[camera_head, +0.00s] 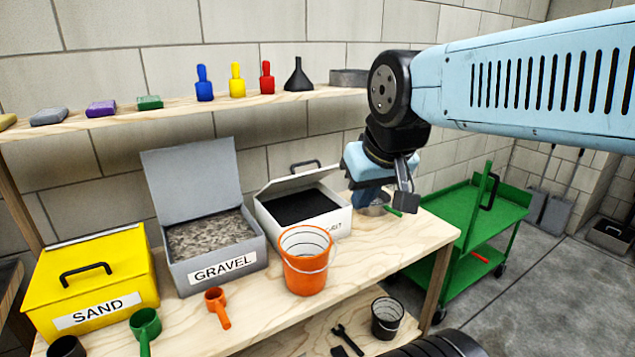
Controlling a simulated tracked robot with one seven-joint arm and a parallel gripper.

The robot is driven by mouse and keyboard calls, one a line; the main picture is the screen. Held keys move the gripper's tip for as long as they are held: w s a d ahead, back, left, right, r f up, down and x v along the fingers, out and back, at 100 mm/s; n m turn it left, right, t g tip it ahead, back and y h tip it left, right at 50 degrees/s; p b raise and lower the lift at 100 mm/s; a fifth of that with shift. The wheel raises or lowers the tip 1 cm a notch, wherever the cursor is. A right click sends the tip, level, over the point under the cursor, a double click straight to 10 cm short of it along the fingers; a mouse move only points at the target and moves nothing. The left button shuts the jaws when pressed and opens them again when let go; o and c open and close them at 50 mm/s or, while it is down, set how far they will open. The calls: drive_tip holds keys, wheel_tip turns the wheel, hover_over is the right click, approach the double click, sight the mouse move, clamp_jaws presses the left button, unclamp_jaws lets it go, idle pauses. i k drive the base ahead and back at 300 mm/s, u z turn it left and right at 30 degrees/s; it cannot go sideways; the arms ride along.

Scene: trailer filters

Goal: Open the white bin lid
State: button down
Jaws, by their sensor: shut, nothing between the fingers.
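The white bin (338,222) stands on the bench right of the grey gravel bin, and its dark contents show. Its white lid (272,187) is raised, with a black handle (305,163) at its far side. The exact lid angle is hard to tell. The orange bucket hides part of the bin's front and label. My gripper (384,202) is shut and empty. It points down just right of the white bin, apart from the lid handle. The fingertips are hard to make out.
An orange bucket (306,268) stands in front. The gravel bin (215,262) has its lid up; the yellow sand bin (90,285) is closed. A green-handled tool (395,211) lies by my gripper. A shelf (180,105) runs above, and a green cart (475,212) stands right.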

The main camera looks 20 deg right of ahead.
sight(295, 181)
drive_tip(key=u, duration=1.05)
drive_tip(key=i, duration=0.45)
drive_tip(key=z, duration=0.05)
